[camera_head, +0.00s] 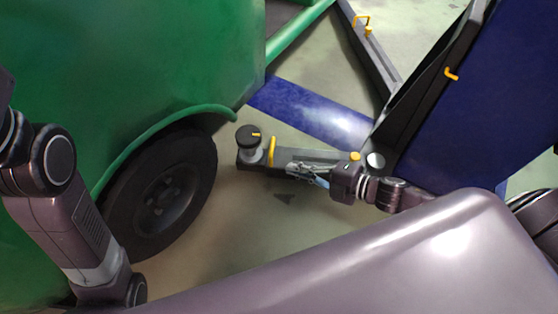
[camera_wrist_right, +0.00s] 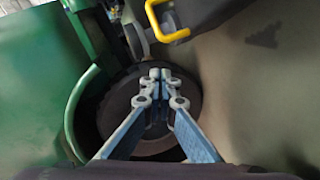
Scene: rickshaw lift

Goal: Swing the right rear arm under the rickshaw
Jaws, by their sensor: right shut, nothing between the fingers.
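The right rear lift arm (camera_head: 316,155) is dark grey and reaches left from the blue post on the right. Its round black pad (camera_head: 249,135) stands at its end, close to the rickshaw's wheel and lower edge. A yellow handle (camera_head: 272,151) rises near the pad and also shows at the top of the right wrist view (camera_wrist_right: 168,37). The green rickshaw (camera_head: 130,60) fills the left. My right gripper (camera_head: 291,169) is shut and empty, along the near side of the arm; contact cannot be told. My left arm enters at the left, its gripper out of view.
The rickshaw's black wheel (camera_head: 165,195) lies left of the pad and below my right fingers in the wrist view (camera_wrist_right: 150,140). The blue lift post (camera_head: 480,110) stands at the right. A blue floor plate (camera_head: 315,112) and another lift arm (camera_head: 368,52) lie behind. Bare floor shows nearer me.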

